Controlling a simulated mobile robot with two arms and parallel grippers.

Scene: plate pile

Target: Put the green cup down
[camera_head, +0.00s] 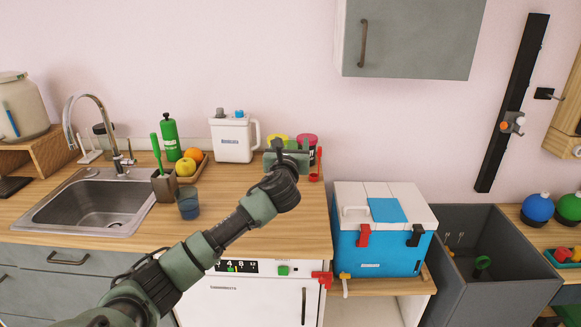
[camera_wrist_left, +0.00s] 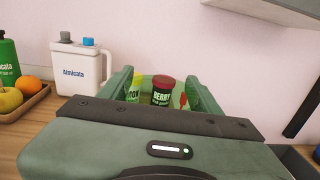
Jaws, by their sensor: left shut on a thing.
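My left gripper (camera_head: 288,160) reaches over the right end of the wooden counter, near the back wall. Its green fingers also show in the left wrist view (camera_wrist_left: 160,92), wide apart, with jars seen between them. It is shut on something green. I cannot clearly tell the green cup from the green fingers, and its outline and base are mostly hidden. I cannot tell whether it touches the counter. My right gripper is not in view.
Behind the gripper stand a yellow-lidded jar (camera_wrist_left: 135,88) and a dark-red-lidded berry jar (camera_wrist_left: 162,90). A white jug (camera_head: 233,138), a fruit tray (camera_head: 188,174) and a blue glass (camera_head: 188,204) stand left. Bare counter (camera_head: 232,195) lies in front. A cooler (camera_head: 385,246) stands right.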

